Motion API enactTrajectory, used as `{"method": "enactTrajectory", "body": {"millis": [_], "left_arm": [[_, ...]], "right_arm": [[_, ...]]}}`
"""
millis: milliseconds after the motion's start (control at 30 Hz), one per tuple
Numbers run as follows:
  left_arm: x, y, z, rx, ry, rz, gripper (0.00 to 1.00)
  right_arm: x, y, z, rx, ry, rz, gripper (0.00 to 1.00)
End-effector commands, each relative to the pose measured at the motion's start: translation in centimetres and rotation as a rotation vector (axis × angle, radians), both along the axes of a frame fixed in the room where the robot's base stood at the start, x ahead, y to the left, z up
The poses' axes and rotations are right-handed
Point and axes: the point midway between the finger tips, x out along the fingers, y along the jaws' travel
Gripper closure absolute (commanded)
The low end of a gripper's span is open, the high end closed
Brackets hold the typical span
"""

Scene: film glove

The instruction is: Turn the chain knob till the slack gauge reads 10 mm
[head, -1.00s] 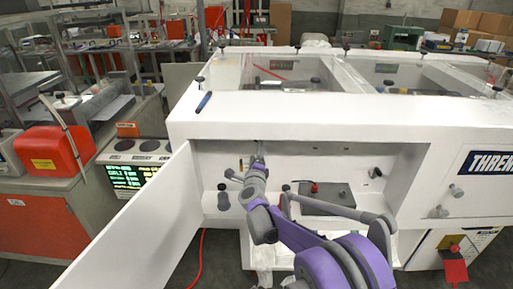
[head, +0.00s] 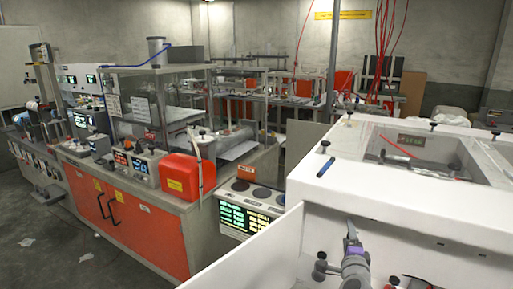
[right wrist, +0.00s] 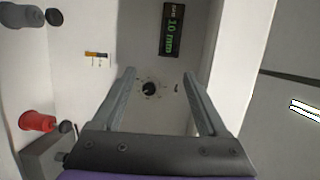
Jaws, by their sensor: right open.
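In the right wrist view, a small black round knob (right wrist: 149,88) sits on the white back wall of the recess, with a ring of marks around it. A dark gauge display (right wrist: 172,30) with green digits is on the same wall; it appears to read 10 mm. My right gripper (right wrist: 160,62) is open, its two fingers pointing at the wall on either side of the knob. I see no contact with the knob. In the head view my right gripper (head: 350,228) shows small inside the white machine; the knob and gauge are hidden there. My left gripper is not in view.
In the wrist view, a red knob (right wrist: 38,121) and an orange and black part (right wrist: 96,55) are at the left. In the head view, a blue pen-like item (head: 325,167) lies on the machine top. Orange cabinets (head: 130,225) and a red box (head: 187,177) stand left.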

Motion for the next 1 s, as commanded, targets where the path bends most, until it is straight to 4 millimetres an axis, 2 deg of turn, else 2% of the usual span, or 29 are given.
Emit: {"method": "enactTrajectory", "body": {"millis": [33, 100, 167, 267, 300, 400, 500, 600, 700, 767, 1000], "left_arm": [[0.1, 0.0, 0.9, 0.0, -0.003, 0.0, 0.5], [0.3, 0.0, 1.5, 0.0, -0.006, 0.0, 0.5], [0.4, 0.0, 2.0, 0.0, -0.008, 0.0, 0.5], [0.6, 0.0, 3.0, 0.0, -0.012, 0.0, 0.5], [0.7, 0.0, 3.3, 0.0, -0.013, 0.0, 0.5], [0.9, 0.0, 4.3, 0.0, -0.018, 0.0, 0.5], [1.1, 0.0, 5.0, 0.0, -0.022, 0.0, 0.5], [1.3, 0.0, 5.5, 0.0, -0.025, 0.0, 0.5], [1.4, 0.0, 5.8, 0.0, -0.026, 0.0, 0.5], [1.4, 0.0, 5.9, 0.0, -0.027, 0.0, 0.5], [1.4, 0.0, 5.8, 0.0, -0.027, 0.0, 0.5]], "right_arm": [[-1.9, 2.7, 1.0, -0.099, 0.07, 0.096, 0.24], [-4.7, 6.1, 1.0, -0.253, 0.175, 0.234, 0.24], [-7.6, 8.6, 0.4, -0.384, 0.265, 0.349, 0.24], [-13.1, 11.7, -1.3, -0.6, 0.418, 0.534, 0.24], [-15.5, 12.5, -2.2, -0.686, 0.48, 0.606, 0.24], [-21.8, 13.6, -4.8, -0.889, 0.633, 0.778, 0.24], [-27.4, 13.5, -7.2, -1.054, 0.771, 0.921, 0.24], [-31.5, 12.8, -9.0, -1.172, 0.88, 1.026, 0.24], [-34.0, 12.1, -10.0, -1.24, 0.949, 1.088, 0.24], [-34.9, 11.9, -10.4, -1.259, 0.971, 1.108, 0.24], [-35.3, 11.7, -10.6, -1.27, 0.986, 1.119, 0.24]]}}
